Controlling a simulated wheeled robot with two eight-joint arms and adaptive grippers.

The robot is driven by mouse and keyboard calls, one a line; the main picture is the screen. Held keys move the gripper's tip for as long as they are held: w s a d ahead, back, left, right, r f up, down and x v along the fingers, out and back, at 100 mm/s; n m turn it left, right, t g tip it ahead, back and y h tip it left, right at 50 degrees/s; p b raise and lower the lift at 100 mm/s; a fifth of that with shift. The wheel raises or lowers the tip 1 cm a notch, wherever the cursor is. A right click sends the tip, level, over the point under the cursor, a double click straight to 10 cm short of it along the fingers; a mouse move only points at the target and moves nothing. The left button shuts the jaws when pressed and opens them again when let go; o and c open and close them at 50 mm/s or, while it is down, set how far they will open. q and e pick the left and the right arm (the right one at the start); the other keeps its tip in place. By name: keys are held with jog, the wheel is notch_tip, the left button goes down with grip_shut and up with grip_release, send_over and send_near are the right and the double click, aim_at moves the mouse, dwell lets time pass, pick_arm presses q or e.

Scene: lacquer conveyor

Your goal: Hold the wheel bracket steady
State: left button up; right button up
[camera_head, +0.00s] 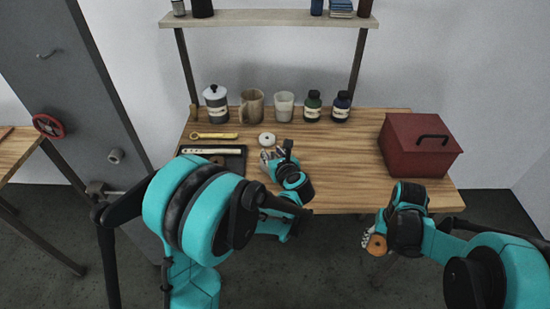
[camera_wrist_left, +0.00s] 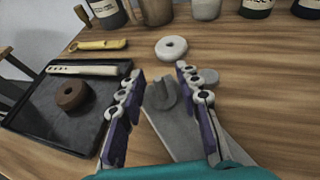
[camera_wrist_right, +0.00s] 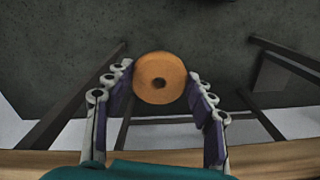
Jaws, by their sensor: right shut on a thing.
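The wheel bracket (camera_wrist_left: 178,125) is a grey flat plate with a short rounded upright, lying on the wooden table in the left wrist view. My left gripper (camera_wrist_left: 160,80) is open, with its fingers apart on either side of the bracket's upright; I cannot tell whether they touch it. In the head view the left gripper (camera_head: 272,157) is low over the table, hiding most of the bracket. My right gripper (camera_head: 376,240) is shut on an orange wheel with a centre hole (camera_wrist_right: 160,68). It holds the wheel off the table's front edge, above the floor.
A black tray (camera_wrist_left: 35,125) holds a brown ring (camera_wrist_left: 72,96) and a pale bar (camera_wrist_left: 85,70). A white ring (camera_wrist_left: 171,48) and a yellow wrench (camera_wrist_left: 98,45) lie behind. Jars and mugs line the back. A red box (camera_head: 420,150) stands right; the table's middle is clear.

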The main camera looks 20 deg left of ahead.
pick_arm(q)
grip_shut()
jog(key=shift+c, duration=0.5)
grip_release()
grip_shut()
jog(key=shift+o, duration=0.4)
grip_release()
